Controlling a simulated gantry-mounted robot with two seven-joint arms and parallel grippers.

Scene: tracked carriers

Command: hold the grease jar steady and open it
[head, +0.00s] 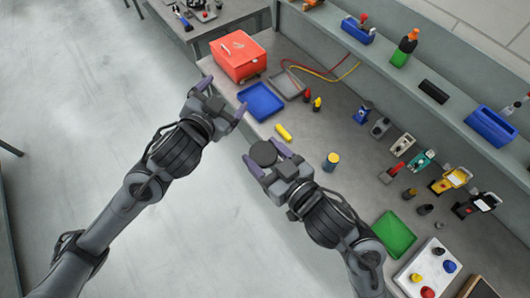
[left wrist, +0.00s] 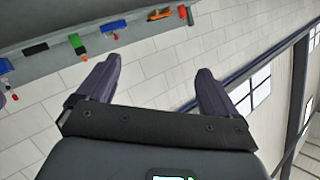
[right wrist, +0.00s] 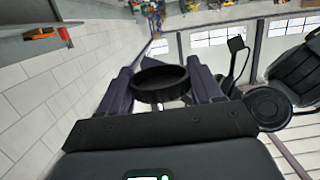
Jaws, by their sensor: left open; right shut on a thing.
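My right gripper (head: 268,162) is shut on a dark, round, flat-topped thing, which looks like the grease jar (head: 262,152), and holds it at the bench's front edge. In the right wrist view the jar (right wrist: 160,84) shows as a wide black round rim between the fingers. Its lower body is hidden or too small to make out, so I cannot tell lid from body. My left gripper (head: 222,97) is open and empty, up and left of the jar and apart from it. The left wrist view shows nothing between its fingers (left wrist: 158,68).
The grey bench holds a red box (head: 238,56), a blue tray (head: 261,101), a yellow cylinder (head: 283,132), a yellow-and-dark can (head: 331,161) and a green tray (head: 394,236). Several small tools stand further right. A raised shelf (head: 400,68) runs behind. Open floor (head: 90,110) lies left.

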